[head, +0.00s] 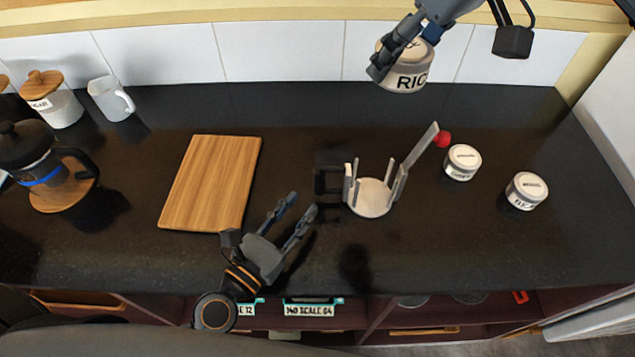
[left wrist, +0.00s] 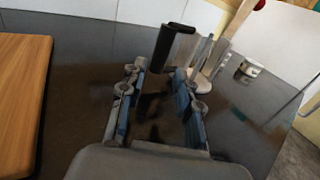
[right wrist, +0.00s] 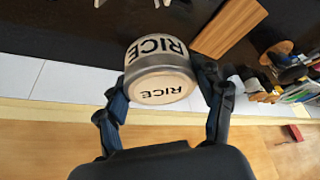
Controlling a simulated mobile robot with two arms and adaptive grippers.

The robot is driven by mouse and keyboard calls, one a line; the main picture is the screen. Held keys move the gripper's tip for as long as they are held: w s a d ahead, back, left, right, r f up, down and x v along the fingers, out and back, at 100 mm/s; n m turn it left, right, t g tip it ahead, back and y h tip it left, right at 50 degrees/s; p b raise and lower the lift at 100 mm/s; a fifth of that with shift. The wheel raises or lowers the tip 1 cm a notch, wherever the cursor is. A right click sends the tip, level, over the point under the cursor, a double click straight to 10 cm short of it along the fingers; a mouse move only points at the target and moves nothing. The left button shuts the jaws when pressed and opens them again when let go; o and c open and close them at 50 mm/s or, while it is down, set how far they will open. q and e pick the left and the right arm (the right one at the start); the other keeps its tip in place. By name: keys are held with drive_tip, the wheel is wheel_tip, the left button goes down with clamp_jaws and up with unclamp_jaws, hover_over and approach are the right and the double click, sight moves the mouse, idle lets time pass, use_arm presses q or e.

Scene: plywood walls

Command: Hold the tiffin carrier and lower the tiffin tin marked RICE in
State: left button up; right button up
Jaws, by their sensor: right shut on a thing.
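The tiffin carrier (head: 371,198) stands on the black counter, an open frame with a round pale base, upright strips and a dark side handle (head: 328,182). One longer strip leans outward to the right, with a red knob (head: 443,139) at its end. The handle also shows in the left wrist view (left wrist: 175,45). My left gripper (head: 303,203) is open and empty, in front of the carrier and left of it. My right gripper (head: 396,58) is shut on the RICE tin (head: 406,79), held high near the back wall. The RICE label shows in the right wrist view (right wrist: 158,72).
Two more small labelled tins, one (head: 462,162) near the red knob and one (head: 527,190) farther right, stand on the counter. A wooden board (head: 211,183) lies left of the carrier. A French press (head: 40,170), sugar jar (head: 52,99) and white mug (head: 111,98) stand far left.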

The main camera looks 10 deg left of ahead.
sight(316, 188)
use_arm(q)
drive_tip(key=x, duration=0.7)
drive_tip(key=shift+w+d, duration=0.1)
drive_tip(key=shift+w, duration=0.25)
clamp_jaws()
use_arm(e)
wheel_tip(316, 188, down, 17)
drive_tip(key=n+g+y, duration=0.1)
drive_tip(key=n+g, duration=0.2)
drive_tip(key=n, duration=0.7)
drive_tip(key=shift+g, duration=0.3)
